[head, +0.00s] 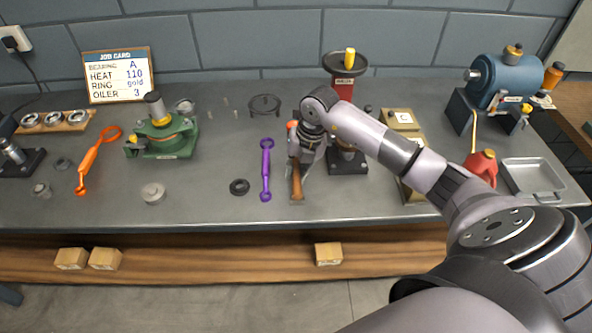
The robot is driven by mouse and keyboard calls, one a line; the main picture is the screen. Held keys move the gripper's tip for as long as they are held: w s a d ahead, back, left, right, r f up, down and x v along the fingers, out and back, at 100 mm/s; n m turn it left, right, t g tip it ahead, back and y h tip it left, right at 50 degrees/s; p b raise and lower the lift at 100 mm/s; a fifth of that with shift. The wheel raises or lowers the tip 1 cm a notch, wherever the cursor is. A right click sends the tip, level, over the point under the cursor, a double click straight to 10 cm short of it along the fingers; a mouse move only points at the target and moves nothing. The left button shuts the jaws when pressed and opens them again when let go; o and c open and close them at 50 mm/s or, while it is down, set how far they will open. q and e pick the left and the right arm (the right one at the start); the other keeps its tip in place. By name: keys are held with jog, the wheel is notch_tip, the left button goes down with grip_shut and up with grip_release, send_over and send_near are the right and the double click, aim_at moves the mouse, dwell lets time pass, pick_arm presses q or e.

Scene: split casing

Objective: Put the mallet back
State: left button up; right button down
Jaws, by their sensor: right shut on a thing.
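The mallet's brown wooden handle (297,187) shows below my right gripper (303,160), pointing toward the front of the bench. My right gripper is shut on the mallet and points down at the middle of the bench. A small orange part shows at the gripper's left side; I cannot tell whether it is the mallet's head. The gripper hides the rest of the mallet. I cannot tell whether the mallet touches the bench top. My left gripper is not in view.
A purple wrench (266,170) and a black ring (239,187) lie just left of the mallet. A press with a red column (342,88) stands close behind and right. A green casing (170,138) stands further left.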

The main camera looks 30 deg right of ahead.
jog(key=c, duration=1.5)
grip_release()
jog(key=shift+o, duration=0.3)
jog(key=shift+s+f, duration=0.1)
jog(key=p+v, duration=0.1)
jog(key=v, duration=0.1)
jog(key=p+v, duration=0.2)
jog(key=w+a+p+v, duration=0.1)
jog(key=p+v, duration=0.1)
jog(key=v, duration=0.1)
jog(key=shift+w+a+r, duration=0.1)
jog(key=shift+r, duration=0.15)
jog(key=v, duration=1.2)
